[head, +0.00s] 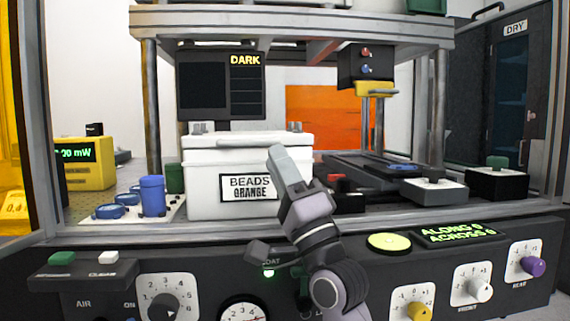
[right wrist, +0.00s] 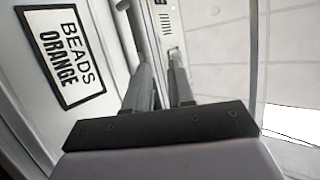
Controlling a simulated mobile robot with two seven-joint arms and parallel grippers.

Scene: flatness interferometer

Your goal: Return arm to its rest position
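My right arm rises from the bottom middle of the head view. Its gripper (head: 277,152) is in front of the white box's lid edge, to the right of the box's label. In the right wrist view the two fingers (right wrist: 160,85) stand apart with a visible gap, and I see nothing held between them. The white box (head: 205,180) labelled "BEADS ORANGE" has its lid down; its side and label also show at the left of the right wrist view (right wrist: 45,125). Whether the fingertips touch the lid is unclear. My left gripper is not in view.
A front control panel with knobs runs below the deck. Blue and green pieces (head: 152,196) stand left of the box. A dark stage and grey block (head: 434,191) lie right. Posts and an overhead frame (head: 300,22) enclose the deck. A "DARK" screen (head: 220,85) hangs behind.

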